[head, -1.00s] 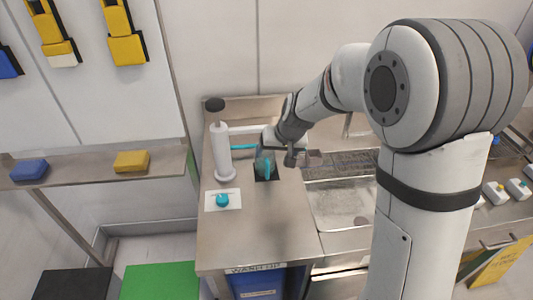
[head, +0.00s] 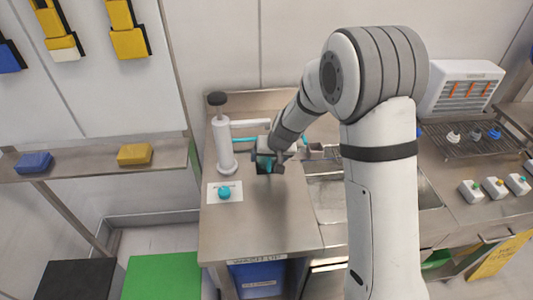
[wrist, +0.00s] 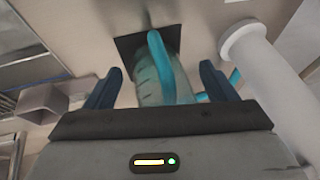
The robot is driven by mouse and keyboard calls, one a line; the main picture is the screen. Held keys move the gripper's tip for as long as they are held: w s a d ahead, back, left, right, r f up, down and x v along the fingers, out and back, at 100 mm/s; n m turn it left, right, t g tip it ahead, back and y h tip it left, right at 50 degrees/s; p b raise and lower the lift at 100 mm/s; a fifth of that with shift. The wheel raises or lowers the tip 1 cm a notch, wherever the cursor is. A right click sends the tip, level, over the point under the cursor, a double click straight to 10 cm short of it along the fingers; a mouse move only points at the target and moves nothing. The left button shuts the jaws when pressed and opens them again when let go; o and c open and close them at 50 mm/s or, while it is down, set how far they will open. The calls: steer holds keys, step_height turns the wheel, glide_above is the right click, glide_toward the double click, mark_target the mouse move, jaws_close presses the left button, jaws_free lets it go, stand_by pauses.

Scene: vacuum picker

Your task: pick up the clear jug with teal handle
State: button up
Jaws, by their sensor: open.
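The clear jug with teal handle (wrist: 150,85) stands on a dark square mat (wrist: 128,46) on the steel counter. Its teal handle points toward the camera in the wrist view. In the head view the jug (head: 267,166) is mostly hidden by my gripper (head: 272,160). My gripper (wrist: 160,88) is open, one finger to the left of the jug and one to the right, with gaps visible on both sides. I cannot tell how far the fingertips reach along the jug.
A white upright cylinder (head: 223,147) with a side arm stands close left of the jug, and at right in the wrist view (wrist: 265,75). A teal knob (head: 224,192) sits on a white card in front. A sink (head: 325,200) lies right. The counter's front is clear.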

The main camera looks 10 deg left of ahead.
steer(key=shift+c, duration=0.2)
jaws_close()
stand_by(0.6)
